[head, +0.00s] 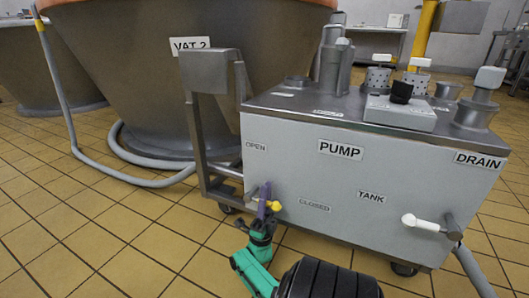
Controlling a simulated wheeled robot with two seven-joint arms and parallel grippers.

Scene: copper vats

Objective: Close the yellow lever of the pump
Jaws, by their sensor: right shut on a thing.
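The grey pump (345,180) stands in the middle and right of the head view, with a PUMP label on its front. The yellow lever (275,206) shows as a small yellow end at the lower left of that front, below the OPEN label (256,147) and just left of the CLOSED label (314,208). My right gripper (264,200), with purple fingers on a green wrist, is shut on the yellow lever. The fingers hide most of the lever, so its exact angle is hard to tell. My left gripper is not in view.
A white lever (421,223) sticks out of the pump front at right, below the DRAIN label. A large vat (140,80) stands behind at left. A grey hose (150,183) lies on the tiled floor. The floor at lower left is clear.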

